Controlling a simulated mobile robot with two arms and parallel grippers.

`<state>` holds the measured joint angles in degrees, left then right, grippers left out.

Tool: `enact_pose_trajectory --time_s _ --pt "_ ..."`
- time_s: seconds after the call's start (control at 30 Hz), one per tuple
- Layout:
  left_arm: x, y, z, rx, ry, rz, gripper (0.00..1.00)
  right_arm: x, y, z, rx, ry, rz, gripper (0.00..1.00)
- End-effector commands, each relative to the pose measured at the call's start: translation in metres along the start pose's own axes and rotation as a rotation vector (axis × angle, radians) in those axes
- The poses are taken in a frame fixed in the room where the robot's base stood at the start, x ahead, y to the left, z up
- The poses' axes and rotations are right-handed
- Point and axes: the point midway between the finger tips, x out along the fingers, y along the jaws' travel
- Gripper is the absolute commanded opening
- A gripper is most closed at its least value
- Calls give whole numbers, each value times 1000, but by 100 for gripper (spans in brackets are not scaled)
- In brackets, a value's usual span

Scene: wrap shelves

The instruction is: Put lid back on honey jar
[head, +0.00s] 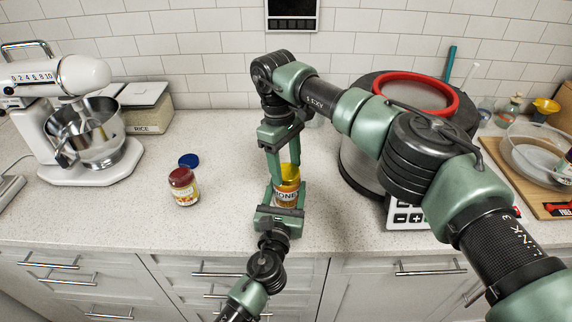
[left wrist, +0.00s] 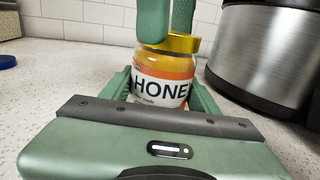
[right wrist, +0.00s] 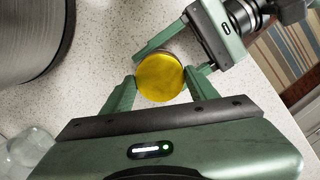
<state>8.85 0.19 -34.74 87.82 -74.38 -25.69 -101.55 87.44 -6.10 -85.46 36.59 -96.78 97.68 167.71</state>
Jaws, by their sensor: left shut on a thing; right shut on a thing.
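The honey jar (head: 287,195) stands upright on the counter near its front edge, its label facing the left wrist camera (left wrist: 162,88). My left gripper (head: 285,200) is shut on the jar's body, one finger on each side. The yellow lid (head: 290,174) is at the jar's mouth; it also shows in the left wrist view (left wrist: 180,42) and from above in the right wrist view (right wrist: 160,77). My right gripper (head: 288,168) comes down from above, shut on the lid. Whether the lid is seated on the jar's threads I cannot tell.
A jar with a dark red lid (head: 183,187) and a blue lid (head: 189,160) lie to the left. A stand mixer (head: 75,130) is further left. A large steel cooker (head: 362,165) stands close on the right. Counter between the red-lidded jar and honey is clear.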

Motion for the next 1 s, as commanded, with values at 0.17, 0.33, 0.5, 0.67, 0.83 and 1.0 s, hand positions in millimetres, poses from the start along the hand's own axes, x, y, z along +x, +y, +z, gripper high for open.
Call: enact_pose_trajectory --time_s 0.17,0.33,0.5,0.67,0.83,1.0 --pt "-1 0 -1 1 2 -1 0 -2 2 0 11 4 4 22" --pt "-1 -1 -1 1 2 -1 0 -2 2 0 9 4 4 78" --pt "-1 -1 -1 0 2 -1 0 -1 1 0 7 3 3 80" --pt "-1 0 -1 0 2 -1 0 -1 1 0 6 2 2 80" --pt "-1 0 -1 0 3 -1 0 -14 1 1 6 4 3 80" --pt "-1 0 -1 0 3 -1 0 -37 1 4 6 4 3 80"
